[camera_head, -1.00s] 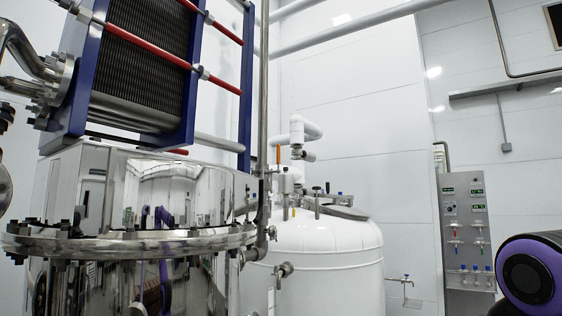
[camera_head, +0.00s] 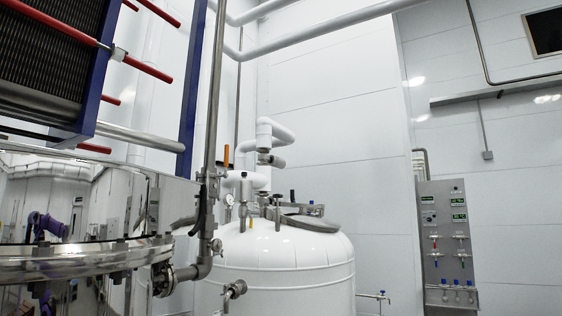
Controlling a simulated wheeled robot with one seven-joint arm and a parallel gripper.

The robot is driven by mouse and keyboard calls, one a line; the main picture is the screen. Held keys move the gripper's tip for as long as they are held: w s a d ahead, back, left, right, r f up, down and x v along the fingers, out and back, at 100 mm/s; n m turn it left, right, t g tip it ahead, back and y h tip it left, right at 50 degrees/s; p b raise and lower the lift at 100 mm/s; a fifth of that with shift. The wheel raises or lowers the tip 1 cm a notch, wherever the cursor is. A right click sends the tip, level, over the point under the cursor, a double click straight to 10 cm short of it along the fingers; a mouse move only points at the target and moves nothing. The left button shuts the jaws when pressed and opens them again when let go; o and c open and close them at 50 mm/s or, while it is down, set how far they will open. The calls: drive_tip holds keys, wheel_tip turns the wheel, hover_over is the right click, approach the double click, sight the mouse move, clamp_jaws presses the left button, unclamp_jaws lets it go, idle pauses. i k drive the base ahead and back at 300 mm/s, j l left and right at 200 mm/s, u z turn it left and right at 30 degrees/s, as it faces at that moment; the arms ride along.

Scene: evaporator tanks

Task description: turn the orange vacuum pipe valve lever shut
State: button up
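A small upright orange lever (camera_head: 226,157) shows beside the white piping above the white tank (camera_head: 290,258). It stands on or just behind the left end of the white pipe (camera_head: 247,180), next to a grey vertical pipe (camera_head: 213,110). The lever's base is partly hidden, so I cannot tell exactly what it joins. My gripper is not in view.
A polished steel vessel (camera_head: 90,215) with a bolted flange fills the left side, below a blue-framed plate stack (camera_head: 50,60). A grey control panel (camera_head: 447,235) stands on the right wall. Open room shows right of the white tank.

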sight(225, 174)
drive_tip(key=i+l+z, duration=1.05)
drive_tip(key=i+u, duration=0.35)
drive_tip(key=i, duration=0.15)
drive_tip(key=i+l+u, duration=0.1)
drive_tip(key=i+u, duration=0.25)
drive_tip(key=i, duration=0.15)
